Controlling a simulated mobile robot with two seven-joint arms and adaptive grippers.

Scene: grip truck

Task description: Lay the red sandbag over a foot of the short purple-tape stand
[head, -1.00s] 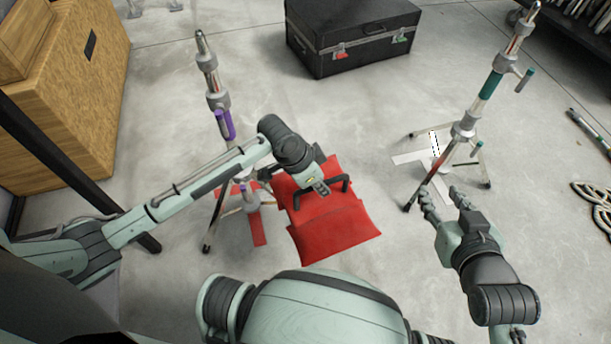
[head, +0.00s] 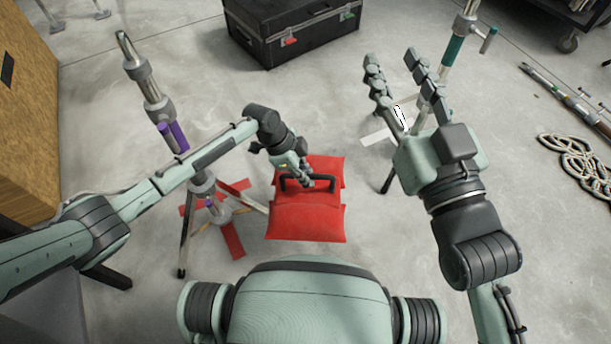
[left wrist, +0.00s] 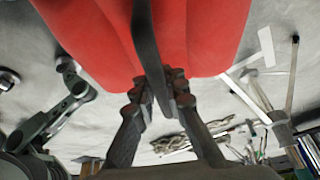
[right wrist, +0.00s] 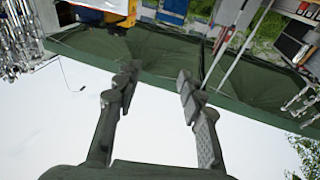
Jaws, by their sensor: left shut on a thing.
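The red sandbag (head: 306,222) hangs by its black handle (head: 308,184) from my left gripper (head: 308,180). In the left wrist view the fingers (left wrist: 160,98) are shut on the handle strap, with the red bag (left wrist: 210,35) beyond. The short stand with purple tape (head: 172,135) stands left of the bag, its feet spread over red tape marks on the floor. The bag is to the right of this stand's feet, apart from them. My right gripper (head: 402,85) is open and empty, raised in front of the teal-tape stand; it also shows in the right wrist view (right wrist: 155,85).
A stand with teal tape (head: 455,48) stands at the right over white floor tape (head: 375,137). A black case (head: 290,30) is at the back. A wooden crate (head: 30,110) is at the left. The middle floor is clear.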

